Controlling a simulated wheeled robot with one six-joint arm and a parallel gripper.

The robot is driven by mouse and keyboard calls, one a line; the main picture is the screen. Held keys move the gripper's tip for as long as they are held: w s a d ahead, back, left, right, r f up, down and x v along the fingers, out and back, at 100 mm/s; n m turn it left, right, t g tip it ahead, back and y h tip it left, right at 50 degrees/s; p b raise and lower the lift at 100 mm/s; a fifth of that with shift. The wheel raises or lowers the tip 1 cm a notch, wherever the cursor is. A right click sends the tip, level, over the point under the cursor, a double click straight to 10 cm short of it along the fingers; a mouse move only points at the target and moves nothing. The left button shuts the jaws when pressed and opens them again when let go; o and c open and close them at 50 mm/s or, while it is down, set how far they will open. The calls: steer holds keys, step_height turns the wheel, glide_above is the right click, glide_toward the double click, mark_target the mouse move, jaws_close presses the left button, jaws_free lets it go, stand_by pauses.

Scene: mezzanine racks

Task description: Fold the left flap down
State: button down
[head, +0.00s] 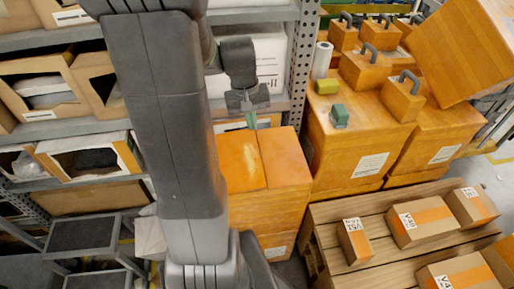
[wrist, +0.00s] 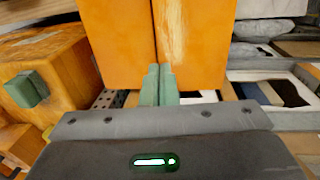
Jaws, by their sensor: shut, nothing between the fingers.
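An orange box (head: 268,212) stands in the middle of the head view, just right of my arm, which hides its left side. Its top shows two panels meeting at a seam: the left flap (head: 241,166) and the right flap (head: 284,156). Both look roughly flat. The same two panels fill the upper middle of the wrist view, left (wrist: 118,45) and right (wrist: 195,45) of the seam. My gripper (head: 251,124) is at the box's far edge, near the seam. Its green fingers (wrist: 158,72) are together and empty; I cannot tell whether they touch the box.
Shelves with open bins (head: 45,95) stand on the left. Orange boxes (head: 345,150) with small handled weights are at the right, beside the box. A wooden pallet (head: 335,212) with small cartons is at the lower right. A grey step unit (head: 85,232) stands at the lower left.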

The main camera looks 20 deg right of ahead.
mark_target(257, 155)
steer(key=f, duration=0.4)
steer(key=d+f, duration=0.1)
steer(key=f, duration=0.3)
steer(key=f+b, duration=0.1)
steer(key=f, duration=0.3)
steer(key=shift+s+d, duration=0.15)
